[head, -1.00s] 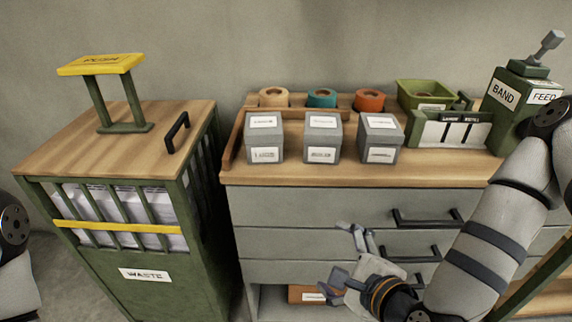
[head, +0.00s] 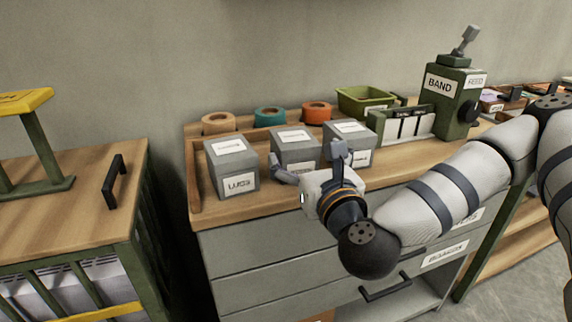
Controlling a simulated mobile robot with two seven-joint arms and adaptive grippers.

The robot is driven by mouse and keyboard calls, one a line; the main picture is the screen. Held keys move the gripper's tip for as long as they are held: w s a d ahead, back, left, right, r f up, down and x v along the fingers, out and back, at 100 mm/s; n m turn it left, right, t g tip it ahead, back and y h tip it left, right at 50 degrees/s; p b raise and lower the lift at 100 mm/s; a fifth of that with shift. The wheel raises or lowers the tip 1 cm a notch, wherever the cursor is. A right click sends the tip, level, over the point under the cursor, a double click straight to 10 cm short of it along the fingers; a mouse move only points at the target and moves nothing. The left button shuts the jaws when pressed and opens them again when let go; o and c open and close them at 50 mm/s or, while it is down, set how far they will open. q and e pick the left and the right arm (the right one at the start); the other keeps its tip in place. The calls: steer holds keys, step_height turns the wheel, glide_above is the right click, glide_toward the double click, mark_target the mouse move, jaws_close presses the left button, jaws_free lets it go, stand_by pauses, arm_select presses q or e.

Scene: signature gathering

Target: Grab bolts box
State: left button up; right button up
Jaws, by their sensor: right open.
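Three grey lidded boxes with white labels stand in a row on the wooden cabinet top. The left box (head: 222,166) has a front label that seems to read LUGS. The labels of the middle box (head: 293,139) and the right box (head: 365,143) are too small or covered to read, so I cannot tell which is the bolts box. My right gripper (head: 311,161) is open in front of the middle and right boxes. One finger is by the middle box's left front, the other before the right box. It hides part of their fronts; contact is unclear. My left gripper is out of view.
Tape rolls (head: 269,117) and a green bin (head: 365,101) stand behind the boxes. A green BAND dispenser (head: 444,100) stands to the right. The waste cart (head: 60,225) with its black handle is at left. Drawers (head: 270,262) lie below the top.

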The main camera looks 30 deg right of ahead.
mark_target(294, 136)
steer(key=x, duration=0.6)
steer(key=shift+w+a+r, duration=0.1)
steer(key=shift+a+r, duration=0.1)
steer(key=shift+a, duration=0.1)
steer(key=c, duration=1.3)
